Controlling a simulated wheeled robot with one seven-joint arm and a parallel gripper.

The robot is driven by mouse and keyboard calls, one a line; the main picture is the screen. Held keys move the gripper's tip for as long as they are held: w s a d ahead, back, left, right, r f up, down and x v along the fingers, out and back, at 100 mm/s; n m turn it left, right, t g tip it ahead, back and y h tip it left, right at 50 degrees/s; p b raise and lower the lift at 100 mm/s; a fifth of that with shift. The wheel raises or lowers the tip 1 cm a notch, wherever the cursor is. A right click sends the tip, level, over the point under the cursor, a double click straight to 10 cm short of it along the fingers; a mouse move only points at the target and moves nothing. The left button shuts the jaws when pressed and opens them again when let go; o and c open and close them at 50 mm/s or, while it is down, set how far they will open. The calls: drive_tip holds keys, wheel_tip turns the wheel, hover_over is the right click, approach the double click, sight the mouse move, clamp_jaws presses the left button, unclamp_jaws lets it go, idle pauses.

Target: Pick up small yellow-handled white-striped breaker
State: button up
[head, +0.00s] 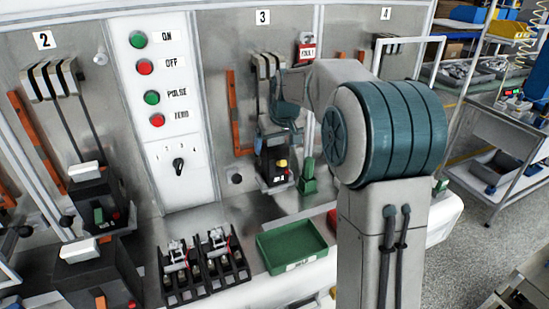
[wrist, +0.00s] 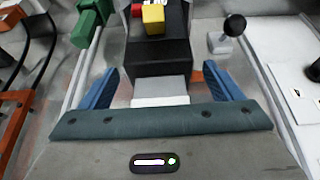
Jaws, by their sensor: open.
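The yellow-handled breaker (head: 272,166) is a small black block at station 3 in the head view, with a yellow handle on its front. In the wrist view the same black breaker (wrist: 160,56) lies ahead, with the yellow handle (wrist: 153,19) at the top and a grey and white part nearer to me. My gripper (wrist: 161,70) is open, its two blue fingers apart on either side of the breaker's near end. I see no clear contact. In the head view my arm covers part of the area above the breaker.
A green tray (head: 291,246) and several black breaker parts (head: 205,268) lie on the bench in front. A green upright part (head: 308,177) stands close right of the breaker; a black-knobbed lever (wrist: 234,25) is close by in the wrist view. Orange bars (head: 236,115) flank the station.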

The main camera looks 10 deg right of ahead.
drive_tip(key=shift+w+a+r, duration=0.1)
drive_tip(key=shift+w, duration=0.55)
drive_tip(key=shift+w+a+f+p, duration=0.1)
drive_tip(key=shift+w+f+p, duration=0.2)
drive_tip(key=shift+f+p, duration=0.25)
drive_tip(key=shift+f, duration=0.1)
drive_tip(key=c, duration=1.5)
clamp_jaws()
drive_tip(key=shift+r, duration=0.25)
